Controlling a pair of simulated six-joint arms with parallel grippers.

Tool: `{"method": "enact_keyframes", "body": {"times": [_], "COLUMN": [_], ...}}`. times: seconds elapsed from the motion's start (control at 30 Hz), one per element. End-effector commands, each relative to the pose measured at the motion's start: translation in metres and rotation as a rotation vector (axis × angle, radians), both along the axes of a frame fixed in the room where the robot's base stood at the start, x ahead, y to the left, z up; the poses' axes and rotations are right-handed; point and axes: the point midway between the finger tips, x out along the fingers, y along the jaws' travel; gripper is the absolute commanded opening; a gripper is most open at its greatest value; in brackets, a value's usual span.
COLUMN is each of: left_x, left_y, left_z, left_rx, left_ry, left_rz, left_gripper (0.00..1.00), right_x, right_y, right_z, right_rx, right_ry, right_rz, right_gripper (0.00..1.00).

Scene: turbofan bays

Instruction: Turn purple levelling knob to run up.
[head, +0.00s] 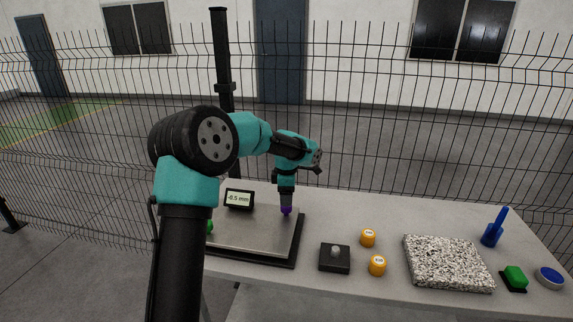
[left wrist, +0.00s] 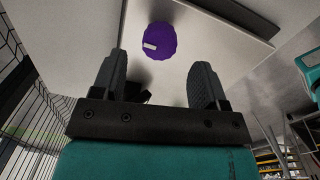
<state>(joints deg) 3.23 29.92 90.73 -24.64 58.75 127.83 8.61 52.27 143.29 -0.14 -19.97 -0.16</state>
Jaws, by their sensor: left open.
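The purple levelling knob (head: 286,211) sits at the far right part of a grey metal plate (head: 255,232). In the left wrist view the knob (left wrist: 161,40) is round and ribbed, with a white mark on its top left. My left gripper (head: 286,200) points down right above the knob. In the left wrist view its open fingers (left wrist: 158,82) are spread wide, with the knob just beyond and between their tips. I see no contact. A small display (head: 239,198) behind the plate reads -0.5 mm. My right gripper is not in view.
A green knob (head: 210,226) shows at the plate's left, partly hidden by my arm. To the right are a black block (head: 335,262) with a silver ball, two orange weights (head: 368,238), a speckled slab (head: 447,262), a blue-handled tool (head: 494,232), a green block (head: 515,277) and a blue-topped tin (head: 549,278).

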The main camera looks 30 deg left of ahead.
Motion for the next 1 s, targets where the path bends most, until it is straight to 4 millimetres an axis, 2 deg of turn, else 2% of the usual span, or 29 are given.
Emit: {"method": "enact_keyframes", "body": {"times": [0.03, 0.2, 0.6, 0.8, 1.0], "left_x": [0.000, -0.001, -0.003, -0.004, -0.004], "left_y": [0.000, -0.001, -0.002, -0.002, -0.002], "left_z": [0.012, 0.044, 0.115, 0.129, 0.130], "left_rx": [0.000, 0.000, -0.001, -0.001, -0.001], "left_ry": [-0.006, -0.004, -0.003, 0.000, 0.000], "left_rz": [0.000, 0.001, 0.000, 0.000, 0.000], "left_gripper": [0.67, 0.67, 0.67, 0.67, 0.67], "right_x": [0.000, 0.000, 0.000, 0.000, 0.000], "right_y": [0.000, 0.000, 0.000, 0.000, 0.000], "right_z": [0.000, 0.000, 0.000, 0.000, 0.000], "right_rx": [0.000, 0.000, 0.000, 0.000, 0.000], "right_ry": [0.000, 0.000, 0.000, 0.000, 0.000], "right_rz": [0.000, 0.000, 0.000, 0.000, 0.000], "right_gripper": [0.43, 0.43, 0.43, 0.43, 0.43]}}
